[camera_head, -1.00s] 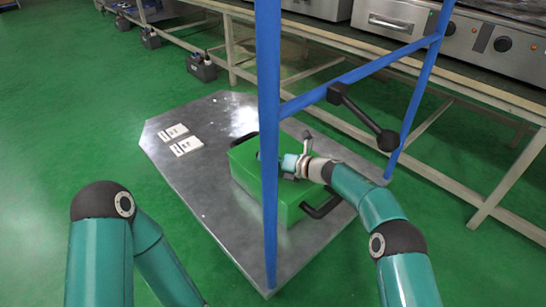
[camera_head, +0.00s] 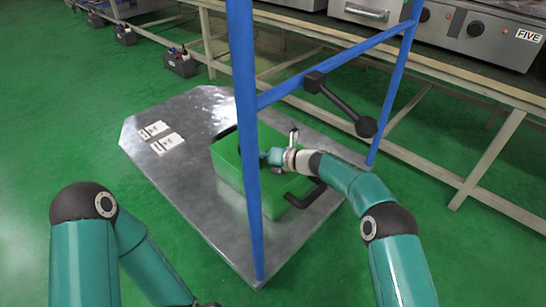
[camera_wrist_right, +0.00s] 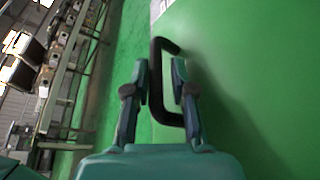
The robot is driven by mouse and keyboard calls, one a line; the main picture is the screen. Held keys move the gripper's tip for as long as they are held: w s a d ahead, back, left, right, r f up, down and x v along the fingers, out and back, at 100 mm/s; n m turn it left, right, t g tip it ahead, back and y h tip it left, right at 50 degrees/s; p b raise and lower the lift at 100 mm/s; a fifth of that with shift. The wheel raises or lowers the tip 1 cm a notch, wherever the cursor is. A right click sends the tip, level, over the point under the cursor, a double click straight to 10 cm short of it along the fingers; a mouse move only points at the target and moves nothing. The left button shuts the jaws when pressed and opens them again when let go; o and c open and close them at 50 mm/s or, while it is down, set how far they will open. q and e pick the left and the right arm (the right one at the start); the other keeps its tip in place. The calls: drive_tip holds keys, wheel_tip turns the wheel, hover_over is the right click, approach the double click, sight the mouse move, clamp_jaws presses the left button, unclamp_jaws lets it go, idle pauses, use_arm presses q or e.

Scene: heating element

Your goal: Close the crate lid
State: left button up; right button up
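A green crate (camera_head: 231,166) with black side handles stands on a grey metal platform, partly hidden behind a blue post. Its top looks flat, but I cannot tell how far the lid is shut. My right gripper (camera_head: 268,157) is at the top of the crate, its tip partly behind the post. In the right wrist view, my right gripper (camera_wrist_right: 160,78) has its fingers apart, one on each side of a black U-shaped handle (camera_wrist_right: 156,88) on a green panel (camera_wrist_right: 250,70). Gaps show between fingers and handle bar.
The blue frame (camera_head: 243,80) rises at the platform's (camera_head: 185,190) edge, with a black lever (camera_head: 345,108) on its crossbar. White labelled cards (camera_head: 160,138) lie on the platform. A workbench (camera_head: 480,95) with metal appliances runs along the back.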

drive_tip(key=v, duration=1)
drive_tip(key=shift+s+d, duration=0.15)
drive_tip(key=shift+d, duration=0.2)
